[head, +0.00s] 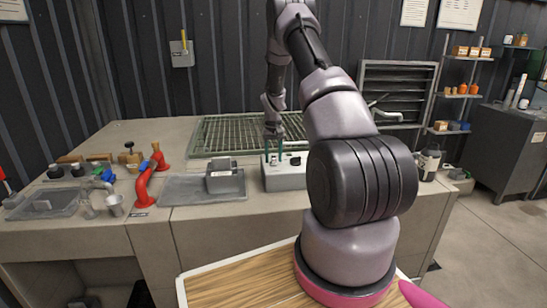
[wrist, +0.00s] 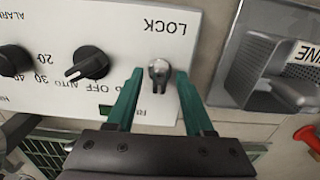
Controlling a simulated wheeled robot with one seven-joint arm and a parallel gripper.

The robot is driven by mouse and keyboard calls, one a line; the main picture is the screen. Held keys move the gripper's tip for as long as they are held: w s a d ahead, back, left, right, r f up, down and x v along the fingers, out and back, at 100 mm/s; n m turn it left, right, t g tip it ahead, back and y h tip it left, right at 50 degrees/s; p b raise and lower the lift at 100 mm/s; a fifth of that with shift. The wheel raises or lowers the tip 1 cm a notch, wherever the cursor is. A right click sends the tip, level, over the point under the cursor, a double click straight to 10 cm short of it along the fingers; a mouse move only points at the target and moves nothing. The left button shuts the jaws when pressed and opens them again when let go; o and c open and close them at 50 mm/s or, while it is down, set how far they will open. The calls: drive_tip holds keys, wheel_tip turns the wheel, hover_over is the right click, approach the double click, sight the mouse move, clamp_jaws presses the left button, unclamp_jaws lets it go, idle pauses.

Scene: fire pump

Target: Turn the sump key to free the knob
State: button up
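The white control panel (head: 284,180) stands on the counter in the head view and fills much of the wrist view (wrist: 110,20), where its lettering is upside down. A small silver key (wrist: 159,70) sits in its switch beside the word LOCK. My gripper (wrist: 159,76) is open, with one green finger on each side of the key and gaps showing between. A black pointer knob (wrist: 90,64) marked OFF and AUTO is left of the key. In the head view my gripper (head: 273,135) is over the panel; the key is hard to make out there.
Another black knob (wrist: 15,60) with a number scale is farther left in the wrist view. A grey metal block (head: 224,177) in a shallow tray (head: 180,188) stands left of the panel. A red curved pipe (head: 145,187) is farther left. A green grating (head: 225,135) lies behind.

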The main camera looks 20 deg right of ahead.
wheel_tip(320, 180, up, 11)
idle(0.6)
drive_tip(key=shift+f, duration=0.1)
wheel_tip(320, 180, up, 11)
drive_tip(key=t, duration=0.1)
hover_over(273, 156)
drive_tip(key=s+a, duration=0.4)
drive_tip(key=s+a+r+t, duration=0.2)
drive_tip(key=s+a+r, duration=0.4)
drive_tip(key=s+r, duration=0.5)
drive_tip(key=s+a+r+t+y, duration=0.1)
drive_tip(key=s+a+r+t, duration=0.1)
drive_tip(key=s, duration=0.9)
drive_tip(key=s+a+r+m+t+y, duration=0.1)
drive_tip(key=s+a+r, duration=0.4)
drive_tip(key=s, duration=0.6)
drive_tip(key=shift+a+t, duration=0.6)
drive_tip(key=shift+a, duration=0.05)
